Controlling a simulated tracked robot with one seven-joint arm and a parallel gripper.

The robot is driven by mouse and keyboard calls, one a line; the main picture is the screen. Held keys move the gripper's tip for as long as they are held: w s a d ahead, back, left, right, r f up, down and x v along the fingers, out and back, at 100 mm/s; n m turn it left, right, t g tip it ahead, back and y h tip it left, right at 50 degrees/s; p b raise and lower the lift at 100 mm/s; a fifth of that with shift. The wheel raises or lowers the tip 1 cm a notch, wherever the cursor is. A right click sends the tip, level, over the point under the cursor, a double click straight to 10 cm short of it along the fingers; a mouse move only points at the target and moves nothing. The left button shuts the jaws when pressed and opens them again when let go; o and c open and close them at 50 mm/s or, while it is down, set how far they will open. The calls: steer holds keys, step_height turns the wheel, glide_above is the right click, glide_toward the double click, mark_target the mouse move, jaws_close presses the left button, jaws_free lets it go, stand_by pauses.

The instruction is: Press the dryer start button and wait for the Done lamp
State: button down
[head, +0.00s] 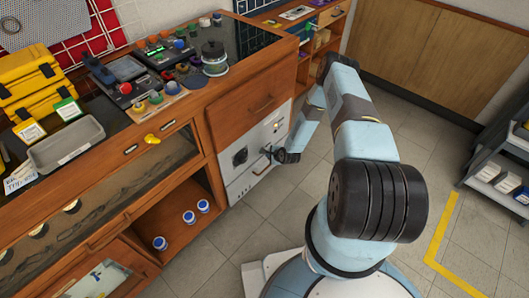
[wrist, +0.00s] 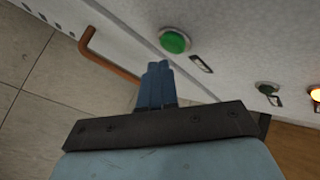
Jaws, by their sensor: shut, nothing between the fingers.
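The dryer (head: 250,168) is a white-fronted unit built into the wooden bench. In the wrist view, a round green button (wrist: 175,41) sits on its pale panel, with a small unreadable label beside it. My gripper (wrist: 158,66) is shut and empty. Its fingertips show just below the green button in the picture; I cannot tell whether they touch the panel. A small dark green lamp (wrist: 267,88) looks unlit. An amber lamp (wrist: 315,94) glows at the right edge. In the head view, my gripper (head: 267,152) is at the dryer front, and a small light glows above it.
A copper-coloured handle (wrist: 100,55) sticks out from the panel left of my fingers. Knobs, a control box and a glass vessel (head: 214,57) stand on the bench top. Blue-lidded jars (head: 189,217) sit on the open shelf.

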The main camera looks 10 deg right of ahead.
steer(key=s+d, duration=0.1)
steer(key=s, duration=0.1)
steer(key=s+d, duration=0.2)
stand_by(0.8)
stand_by(0.4)
steer(key=shift+s, duration=0.1)
